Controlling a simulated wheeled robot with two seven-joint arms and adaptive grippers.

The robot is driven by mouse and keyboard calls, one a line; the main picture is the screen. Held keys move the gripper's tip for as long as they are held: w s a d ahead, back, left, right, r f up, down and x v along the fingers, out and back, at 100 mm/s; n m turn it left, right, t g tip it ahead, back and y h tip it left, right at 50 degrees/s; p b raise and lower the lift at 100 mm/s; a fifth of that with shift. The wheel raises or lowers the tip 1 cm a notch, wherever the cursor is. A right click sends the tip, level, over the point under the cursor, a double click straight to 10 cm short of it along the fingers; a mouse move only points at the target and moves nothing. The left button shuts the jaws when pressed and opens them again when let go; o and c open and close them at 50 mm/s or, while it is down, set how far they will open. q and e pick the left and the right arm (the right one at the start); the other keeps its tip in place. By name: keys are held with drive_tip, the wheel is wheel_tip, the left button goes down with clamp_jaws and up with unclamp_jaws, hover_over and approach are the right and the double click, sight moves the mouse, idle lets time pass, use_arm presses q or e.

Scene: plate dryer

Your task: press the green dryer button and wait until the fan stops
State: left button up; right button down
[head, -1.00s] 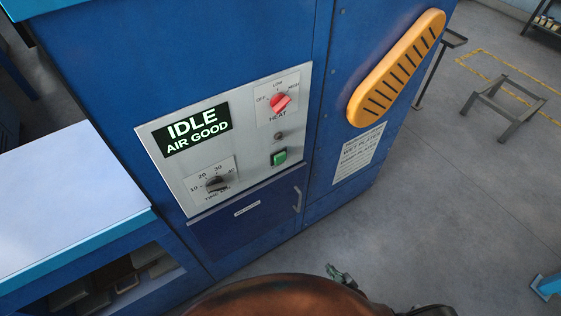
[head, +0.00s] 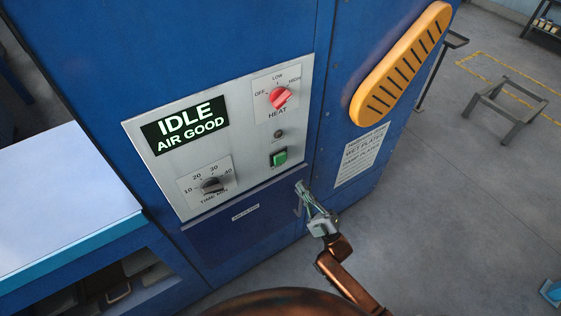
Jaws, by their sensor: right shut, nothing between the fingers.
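The green button (head: 279,158) sits at the lower right of the grey control panel (head: 250,135) on the blue dryer. A display (head: 184,125) on the panel reads "IDLE AIR GOOD". A red heat knob (head: 279,97) points up between OFF and HIGH, near LOW. A black timer knob (head: 212,185) is at the lower left of the panel. My right gripper (head: 301,189) is shut and empty, below and to the right of the green button, apart from it in the picture. It partly covers the handle of the dark drawer. My left gripper is not in view.
A small round lamp (head: 279,134), unlit, is above the button. A yellow slotted vent cover (head: 402,64) sticks out at the right. A white-topped bench (head: 60,200) stands at the left. The floor at the right is mostly clear, with a grey stand (head: 508,108).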

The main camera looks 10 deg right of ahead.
sight(280, 158)
drive_tip(key=shift+s+a+r+n+y, duration=0.1)
drive_tip(key=shift+s+r+n+y, duration=0.1)
drive_tip(key=shift+r, duration=0.2)
drive_tip(key=shift+s+r+n+y, duration=0.1)
drive_tip(key=shift+r+y, duration=0.1)
drive_tip(key=shift+r, duration=0.15)
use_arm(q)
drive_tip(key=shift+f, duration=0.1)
use_arm(e)
drive_tip(key=shift+w, duration=0.1)
